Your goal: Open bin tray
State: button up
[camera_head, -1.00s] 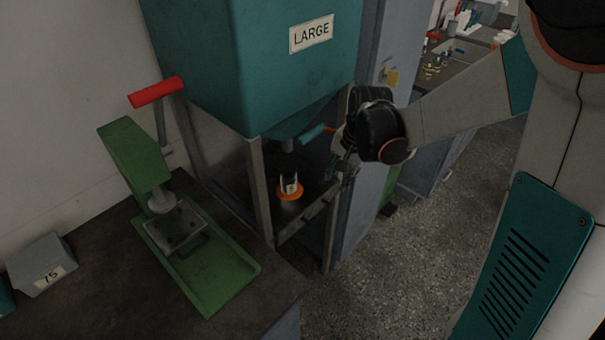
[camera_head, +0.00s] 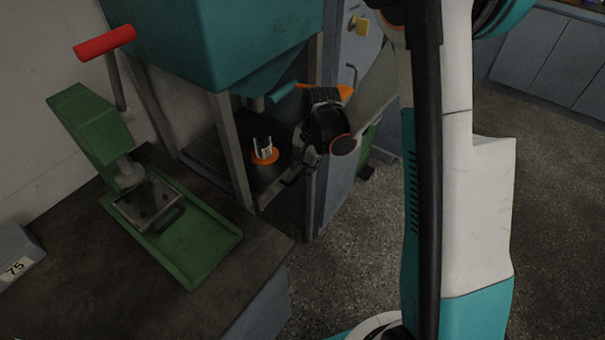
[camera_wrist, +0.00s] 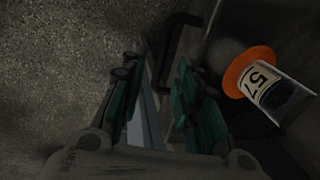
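The teal bin (camera_head: 215,40) is a large hopper held on a grey metal frame. A teal handle-like bar (camera_head: 283,93) sticks out under its lower edge; I cannot tell whether it belongs to the bin tray. My gripper (camera_head: 296,170) is low beside the frame's right side, below that bar, partly hidden by my dark wrist. In the wrist view my gripper's (camera_wrist: 158,75) two teal-sided fingers stand apart with nothing clearly held between them. A dark bent bar (camera_wrist: 178,45) shows just beyond the fingertips; contact cannot be told.
A green press (camera_head: 165,215) with a red handle is on the dark bench (camera_head: 225,275). The floor (camera_head: 350,265) at right is open.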

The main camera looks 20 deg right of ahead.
jog(key=shift+w+a+f+b, duration=0.1)
jog(key=shift+w+f+b, duration=0.1)
jog(key=shift+f, duration=0.45)
jog(key=shift+w+a+f+b, duration=0.1)
jog(key=shift+f+b, duration=0.05)
jog(key=shift+f, duration=0.45)
jog(key=shift+s, duration=0.1)
jog(key=shift+c, duration=0.6)
grip_shut()
